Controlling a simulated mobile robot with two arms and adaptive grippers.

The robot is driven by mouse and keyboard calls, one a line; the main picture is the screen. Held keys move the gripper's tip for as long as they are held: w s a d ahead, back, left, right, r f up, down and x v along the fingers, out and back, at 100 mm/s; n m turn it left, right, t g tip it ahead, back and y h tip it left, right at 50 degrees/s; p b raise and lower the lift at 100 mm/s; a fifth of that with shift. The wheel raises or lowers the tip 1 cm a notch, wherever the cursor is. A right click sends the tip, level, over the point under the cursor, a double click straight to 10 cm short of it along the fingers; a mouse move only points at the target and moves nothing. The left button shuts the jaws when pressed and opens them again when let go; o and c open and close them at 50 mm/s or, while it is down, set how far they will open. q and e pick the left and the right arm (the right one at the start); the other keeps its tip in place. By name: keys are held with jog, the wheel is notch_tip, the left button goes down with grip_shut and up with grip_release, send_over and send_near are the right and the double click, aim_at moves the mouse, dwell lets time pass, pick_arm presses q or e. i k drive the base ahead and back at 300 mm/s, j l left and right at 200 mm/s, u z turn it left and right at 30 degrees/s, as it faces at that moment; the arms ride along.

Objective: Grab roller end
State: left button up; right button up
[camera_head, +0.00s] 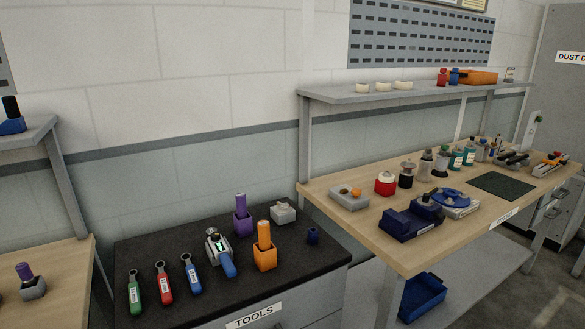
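I cannot tell for certain which thing is the roller end. On the black tool cabinet top (140,255) a purple-handled piece (240,202) stands upright in a purple block (243,222). An orange-handled piece (264,235) stands in an orange block (264,258). A silver tool with a blue handle (219,250) lies near the middle. Neither of my grippers is in view.
Green (134,294), red (164,284) and blue (191,275) wrenches lie at the cabinet's left. A wooden bench (410,255) at right holds a dark blue machine (411,222), bottles and a green mat (502,186). A shelf (345,97) hangs above. Another bench (60,262) stands left.

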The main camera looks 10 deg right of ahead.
aim_at(425, 166)
jog(key=i+l+u, duration=0.2)
jog(key=l, duration=0.7)
jog(key=i+l+u, duration=0.15)
jog(key=l, duration=0.8)
jog(key=l+u, duration=0.2)
jog(key=l, duration=0.7)
jog(key=i, duration=0.05)
